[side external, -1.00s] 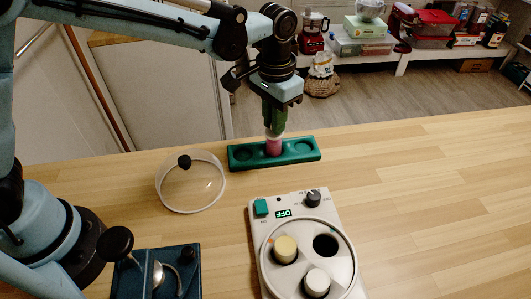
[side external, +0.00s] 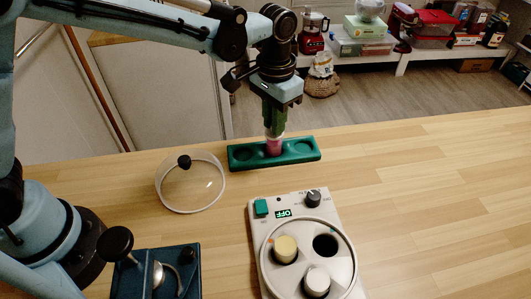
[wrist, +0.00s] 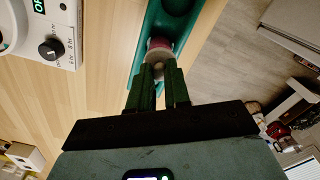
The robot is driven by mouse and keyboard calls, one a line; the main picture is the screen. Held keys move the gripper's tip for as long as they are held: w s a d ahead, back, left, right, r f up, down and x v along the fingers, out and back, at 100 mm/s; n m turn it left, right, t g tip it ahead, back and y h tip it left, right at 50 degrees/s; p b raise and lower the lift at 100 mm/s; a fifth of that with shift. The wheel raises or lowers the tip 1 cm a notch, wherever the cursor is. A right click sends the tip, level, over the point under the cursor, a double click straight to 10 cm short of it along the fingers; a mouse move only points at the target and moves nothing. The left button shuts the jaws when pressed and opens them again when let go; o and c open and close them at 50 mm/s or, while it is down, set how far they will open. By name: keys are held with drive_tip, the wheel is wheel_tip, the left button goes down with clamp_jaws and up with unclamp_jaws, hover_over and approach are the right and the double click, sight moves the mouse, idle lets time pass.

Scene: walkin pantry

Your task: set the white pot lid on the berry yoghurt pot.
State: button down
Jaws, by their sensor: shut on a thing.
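The berry yoghurt pot (side external: 274,148) is pink and stands upright in the middle hollow of the green holder (side external: 309,150). The white pot lid (side external: 274,135) is at the top of the pot, right under my gripper (side external: 273,128). My gripper is shut on the lid and points straight down. I cannot tell whether the lid rests fully on the rim. In the wrist view the gripper fingers (wrist: 158,84) reach to the pot (wrist: 158,45) and hide most of the lid.
The holder's two outer hollows look empty. A clear dome (side external: 190,182) with a black knob stands to the left. A white machine (side external: 258,235) with a round tray holding capped pots is in front. A dark blue device (side external: 130,280) is at front left. The right of the counter is clear.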

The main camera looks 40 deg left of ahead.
drive_tip(key=shift+f, duration=0.45)
idle(0.7)
drive_tip(key=c, duration=1)
unclamp_jaws()
drive_tip(key=shift+o, duration=0.3)
drive_tip(key=o, duration=0.4)
drive_tip(key=shift+r, duration=0.15)
drive_tip(key=shift+r, duration=3.4)
